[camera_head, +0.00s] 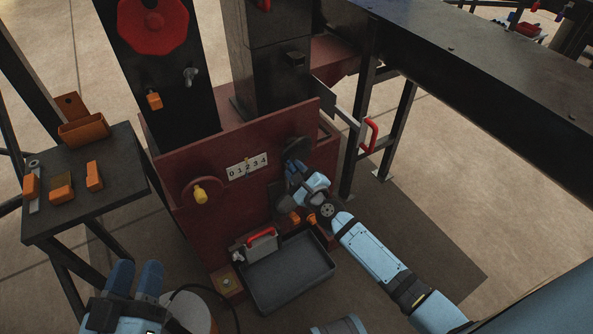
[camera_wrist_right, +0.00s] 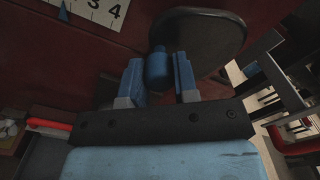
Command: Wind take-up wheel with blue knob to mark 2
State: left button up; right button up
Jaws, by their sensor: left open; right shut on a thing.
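The dark take-up wheel (camera_head: 296,150) is on the right of the red machine front; it also shows in the right wrist view (camera_wrist_right: 212,38). Its blue knob (camera_wrist_right: 158,68) stands between the fingers of my right gripper (camera_wrist_right: 159,80), which is shut on it. In the head view my right gripper (camera_head: 296,172) partly covers the wheel, and the knob is hard to make out. The white number plate (camera_head: 247,167) reads 0 to 4. In the wrist view a blue pointer (camera_wrist_right: 65,14) lies left of the 3; its exact mark is cut off. My left gripper (camera_head: 135,276) is open and empty at lower left.
A second wheel with a yellow knob (camera_head: 200,195) is left of the plate. A dark tray (camera_head: 290,274) and a red-handled block (camera_head: 260,240) lie below. A dark side table (camera_head: 120,165) holds orange parts at left. A red-handled lever (camera_head: 371,134) is at right.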

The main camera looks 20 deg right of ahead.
jog(key=o, duration=0.9)
jog(key=s, duration=0.4)
jog(key=s+d, duration=0.1)
jog(key=s, duration=0.4)
jog(key=s+d, duration=0.1)
jog(key=s, duration=0.3)
jog(key=shift+s, duration=0.35)
